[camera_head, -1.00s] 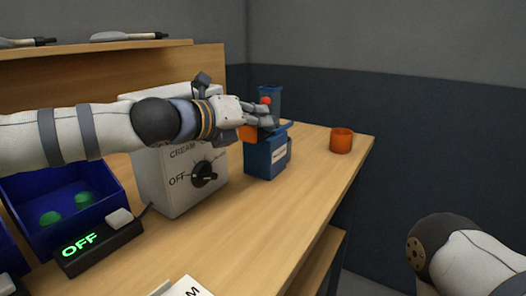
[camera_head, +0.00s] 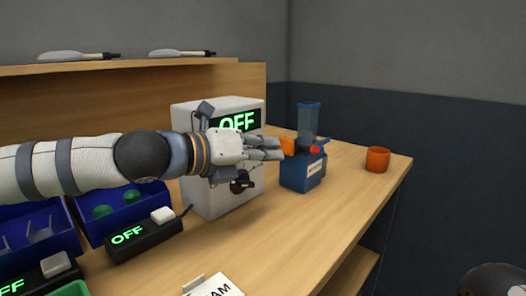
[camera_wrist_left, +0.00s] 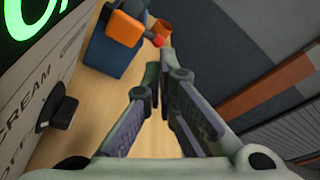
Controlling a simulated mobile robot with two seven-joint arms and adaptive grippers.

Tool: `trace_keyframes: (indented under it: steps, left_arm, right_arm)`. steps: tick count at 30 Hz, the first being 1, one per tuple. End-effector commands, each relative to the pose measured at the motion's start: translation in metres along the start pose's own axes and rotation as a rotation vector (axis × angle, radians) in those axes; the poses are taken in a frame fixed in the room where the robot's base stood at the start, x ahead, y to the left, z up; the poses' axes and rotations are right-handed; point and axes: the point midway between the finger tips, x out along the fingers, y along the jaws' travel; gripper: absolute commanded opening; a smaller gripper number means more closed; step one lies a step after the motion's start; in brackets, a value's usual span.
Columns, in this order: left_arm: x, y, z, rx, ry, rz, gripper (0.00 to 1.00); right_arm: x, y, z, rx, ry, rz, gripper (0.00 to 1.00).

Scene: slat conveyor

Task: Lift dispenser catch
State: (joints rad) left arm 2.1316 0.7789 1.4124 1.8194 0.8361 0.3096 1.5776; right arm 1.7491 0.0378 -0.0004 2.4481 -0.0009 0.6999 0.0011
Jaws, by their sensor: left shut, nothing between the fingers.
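The dispenser (camera_head: 300,178) is a blue body with a clear blue upright hopper (camera_head: 308,120) on the bench. An orange block (camera_head: 288,146) sticks out on its left side and a red knob (camera_head: 314,150) sits at its front; I cannot tell which is the catch. My left gripper (camera_head: 281,148) is shut and empty, its fingertips just left of the orange block. In the left wrist view the closed fingers (camera_wrist_left: 165,62) point past the dispenser, with the orange block (camera_wrist_left: 124,29) and red knob (camera_wrist_left: 158,41) clear of them.
A white machine (camera_head: 210,188) with a lit OFF display and a dark dial stands close behind my left gripper. An orange cup (camera_head: 377,159) stands right of the dispenser near the bench edge. Blue bins (camera_head: 120,218) and a black OFF switch box (camera_head: 145,240) are at left.

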Motion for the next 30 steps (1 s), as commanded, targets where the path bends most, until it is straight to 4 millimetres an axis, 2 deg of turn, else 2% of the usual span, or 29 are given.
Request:
trace_keyframes:
  steps: [1, 5, 14, 15, 17, 18, 21, 25, 30]
  left_arm:
    - [-0.007, -0.001, 0.002, 0.002, -0.003, 0.000, 0.00]
    - [-0.015, -0.001, 0.001, 0.002, -0.001, 0.000, 0.00]
    - [-0.015, 0.000, -0.001, 0.003, 0.001, 0.001, 0.00]
    - [-0.013, 0.003, -0.006, 0.028, 0.008, 0.010, 0.00]
    - [-0.005, 0.015, -0.026, 0.147, 0.028, 0.048, 0.00]
    - [0.000, 0.026, -0.042, 0.276, 0.043, 0.083, 0.00]
    - [0.005, 0.044, -0.065, 0.616, 0.047, 0.164, 0.00]
    - [0.003, 0.047, -0.067, 0.896, 0.016, 0.222, 0.00]
    - [0.000, 0.042, -0.060, 0.948, 0.000, 0.234, 0.00]
  right_arm:
    - [-0.001, 0.000, 0.000, 0.000, 0.002, 0.000, 0.40]
    - [-0.002, 0.000, 0.000, 0.001, 0.003, 0.000, 0.40]
    - [-0.001, 0.000, 0.000, 0.001, 0.002, 0.000, 0.40]
    - [0.002, 0.000, 0.002, 0.001, -0.007, 0.001, 0.40]
    - [0.014, 0.001, 0.008, 0.000, -0.040, 0.002, 0.40]
    - [0.026, 0.001, 0.013, 0.000, -0.067, 0.003, 0.40]
    - [0.048, 0.002, 0.024, -0.001, -0.120, 0.006, 0.40]
    - [0.059, 0.002, 0.028, -0.003, -0.144, 0.008, 0.40]
    - [0.057, 0.002, 0.027, -0.003, -0.138, 0.008, 0.40]
